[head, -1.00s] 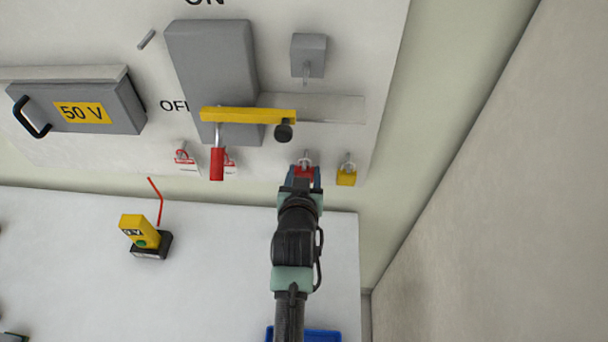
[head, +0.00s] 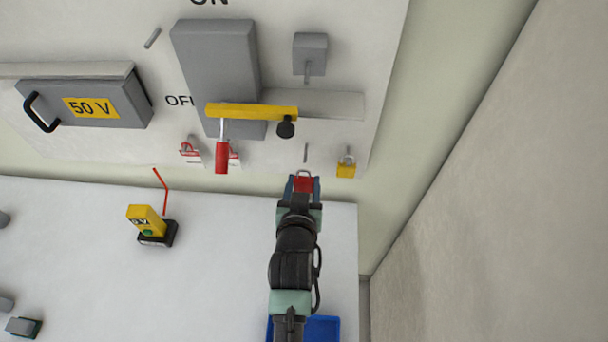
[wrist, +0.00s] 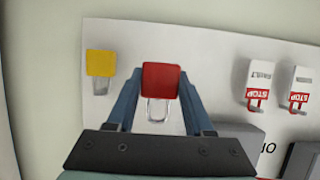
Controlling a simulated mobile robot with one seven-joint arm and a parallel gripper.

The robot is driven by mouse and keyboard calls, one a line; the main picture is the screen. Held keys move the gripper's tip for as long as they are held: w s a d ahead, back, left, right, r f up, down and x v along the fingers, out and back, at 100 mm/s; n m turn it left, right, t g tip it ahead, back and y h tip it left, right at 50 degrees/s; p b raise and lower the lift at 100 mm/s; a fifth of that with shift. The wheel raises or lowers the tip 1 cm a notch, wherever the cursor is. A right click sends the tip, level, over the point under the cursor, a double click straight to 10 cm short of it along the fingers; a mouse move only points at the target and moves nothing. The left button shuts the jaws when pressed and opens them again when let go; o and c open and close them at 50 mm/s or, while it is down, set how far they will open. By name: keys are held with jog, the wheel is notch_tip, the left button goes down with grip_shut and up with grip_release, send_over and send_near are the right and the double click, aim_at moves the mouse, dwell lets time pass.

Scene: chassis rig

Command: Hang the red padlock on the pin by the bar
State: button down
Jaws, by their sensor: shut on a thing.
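My gripper (head: 303,186) is shut on a red padlock (head: 303,183), held just below and apart from a bare pin (head: 306,152) on the white panel. In the wrist view the red padlock (wrist: 161,80) sits between my fingers, its shackle pointing down in that picture. A yellow bar (head: 250,112) crosses the grey switch box, with a black knob near its right end. A yellow padlock (head: 346,169) hangs on a pin to the right of the bare pin.
Red and white STOP tags (wrist: 259,80) hang on the panel. A yellow meter (head: 146,220) stands on the white table (head: 80,260), and a blue tray (head: 322,328) lies behind my arm. A grey block with a pin (head: 310,54) is above. A wall rises at right.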

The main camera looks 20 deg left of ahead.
aim_at(303, 190)
jog(key=shift+s+d+p, duration=0.2)
jog(key=shift+s+p, duration=0.1)
jog(key=shift+s, duration=0.55)
jog(key=shift+s+d+p, duration=0.15)
jog(key=shift+s+p, duration=0.15)
jog(key=shift+s, duration=0.55)
dwell(0.3)
